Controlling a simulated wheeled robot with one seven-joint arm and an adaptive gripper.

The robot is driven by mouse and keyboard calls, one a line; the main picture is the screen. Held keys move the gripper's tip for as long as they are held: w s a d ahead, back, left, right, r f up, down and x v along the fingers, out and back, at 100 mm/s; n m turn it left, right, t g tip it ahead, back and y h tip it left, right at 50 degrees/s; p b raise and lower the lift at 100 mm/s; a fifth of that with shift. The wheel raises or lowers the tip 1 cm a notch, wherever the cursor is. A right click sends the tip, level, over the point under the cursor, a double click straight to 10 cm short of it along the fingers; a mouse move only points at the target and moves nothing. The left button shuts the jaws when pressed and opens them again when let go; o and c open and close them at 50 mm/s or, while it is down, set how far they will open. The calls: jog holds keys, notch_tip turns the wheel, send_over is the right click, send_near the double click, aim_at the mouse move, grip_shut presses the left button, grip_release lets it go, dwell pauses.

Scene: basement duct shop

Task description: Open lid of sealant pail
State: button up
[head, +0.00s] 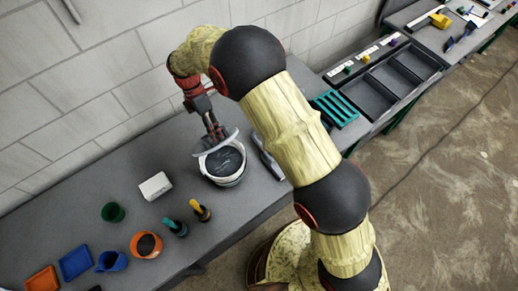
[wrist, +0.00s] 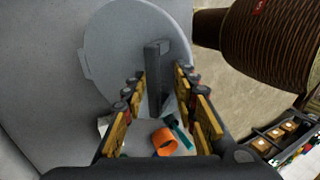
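The sealant pail (head: 224,180) stands on the grey bench against the wall, with its dark inside showing through the open top. Its pale grey lid (head: 216,144) is tilted up and seen nearly edge-on in the head view. In the wrist view the round lid (wrist: 112,45) fills the upper middle, with a dark upright bar handle (wrist: 157,70) on its face. My gripper (head: 211,132) is at the lid, above the pail. In the wrist view, my gripper's fingers (wrist: 160,82) are spread on either side of the handle, with gaps showing. Finger contact with the lid is unclear.
A white box (head: 155,186), green cup (head: 113,212), orange bowl (head: 146,245) and two small bottles (head: 200,210) stand left and front of the pail. A grey tool (head: 268,160) lies right of it. A teal rack (head: 337,108) and dark divided tray (head: 385,82) are farther right.

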aim_at(220, 143)
jog(key=s+d+f, duration=0.1)
jog(key=s+d+f+b, duration=0.1)
jog(key=s+f, duration=0.1)
jog(key=shift+s, duration=0.2)
jog(key=s+d+f+t+y+b, duration=0.2)
jog(key=s+f+t+b, duration=0.15)
jog(key=f+b, duration=0.25)
notch_tip(220, 143, up, 8)
jog(key=d+r+m+t+y+b, duration=0.1)
jog(key=d+m+t+b, duration=0.1)
jog(key=d+m+b, duration=0.6)
jog(key=shift+s+d+r+m+b, duration=0.35)
jog(key=shift+d+b, duration=0.8)
jog(key=shift+d, duration=0.3)
jog(key=shift+c, duration=0.4)
